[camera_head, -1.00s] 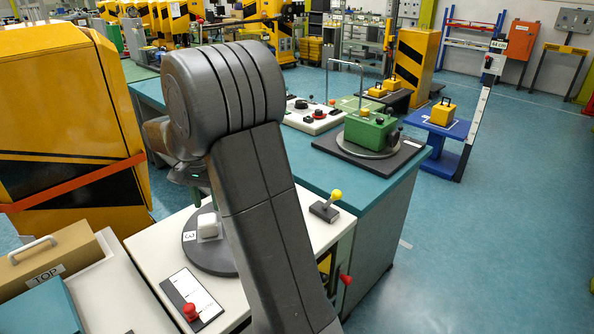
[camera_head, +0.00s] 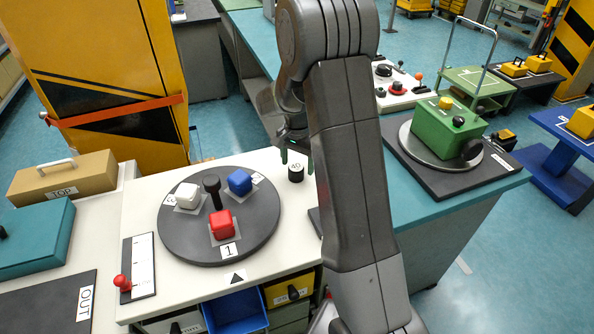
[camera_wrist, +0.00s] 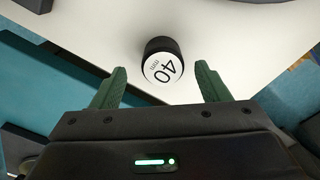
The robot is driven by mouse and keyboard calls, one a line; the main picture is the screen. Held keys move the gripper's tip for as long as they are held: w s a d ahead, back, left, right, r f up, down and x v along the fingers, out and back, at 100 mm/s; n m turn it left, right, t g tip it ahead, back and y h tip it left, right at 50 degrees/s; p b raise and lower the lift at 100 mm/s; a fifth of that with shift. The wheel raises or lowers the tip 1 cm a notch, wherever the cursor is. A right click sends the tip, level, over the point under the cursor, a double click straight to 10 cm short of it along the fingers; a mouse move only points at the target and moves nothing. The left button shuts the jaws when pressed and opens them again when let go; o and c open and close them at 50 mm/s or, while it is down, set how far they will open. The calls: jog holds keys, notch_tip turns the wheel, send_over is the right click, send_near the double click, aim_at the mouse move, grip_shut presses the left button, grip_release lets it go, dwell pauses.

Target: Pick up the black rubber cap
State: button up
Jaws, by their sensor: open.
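The black rubber cap (camera_head: 296,173) appears to be the short black cylinder with a white "40 mm" label on top. It stands upright on the white table, to the right of the round turntable. In the wrist view the cap (camera_wrist: 160,60) shows near the middle, its label facing me, between the lines of my two green fingers. My gripper (camera_head: 297,157) is open and empty, its fingers pointing down around or just above the cap. In the wrist view my gripper (camera_wrist: 160,72) shows a gap on both sides of the cap. My arm hides part of the table beside it.
The dark turntable (camera_head: 180,240) carries white (camera_head: 187,195), blue (camera_head: 240,182) and red (camera_head: 222,224) cubes and a black upright knob (camera_head: 212,190). A green box device (camera_head: 445,130) stands on the teal bench at right. White table surface is clear between turntable and cap.

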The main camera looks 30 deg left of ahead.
aim_at(296, 167)
jog(key=shift+a+f, duration=0.15)
jog(key=shift+f, duration=1.4)
jog(key=shift+c, duration=0.2)
jog(key=c, duration=1)
jog(key=shift+r, duration=0.1)
